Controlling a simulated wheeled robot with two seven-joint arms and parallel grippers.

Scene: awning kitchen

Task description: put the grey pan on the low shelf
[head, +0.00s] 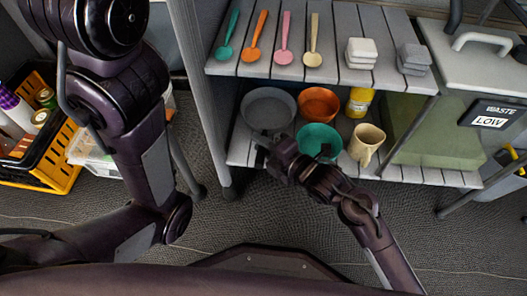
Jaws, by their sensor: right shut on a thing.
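The grey pan (268,105) is at the left end of the low shelf (425,174), left of the orange bowl. My right gripper (268,148) is at the pan's near side and shut on it; the grip itself is mostly hidden by the gripper. The pan looks about level. I cannot tell whether its base touches the shelf boards. My left arm rises on the left side of the view, and its gripper is out of the picture.
The low shelf also holds an orange bowl (318,103), a teal bowl (318,139), a yellow jar (359,101) and a cream mug (366,144). The upper shelf (335,41) holds spoons and stacked blocks above. A shelf post (204,100) stands left; a waste bin (440,135) stands right.

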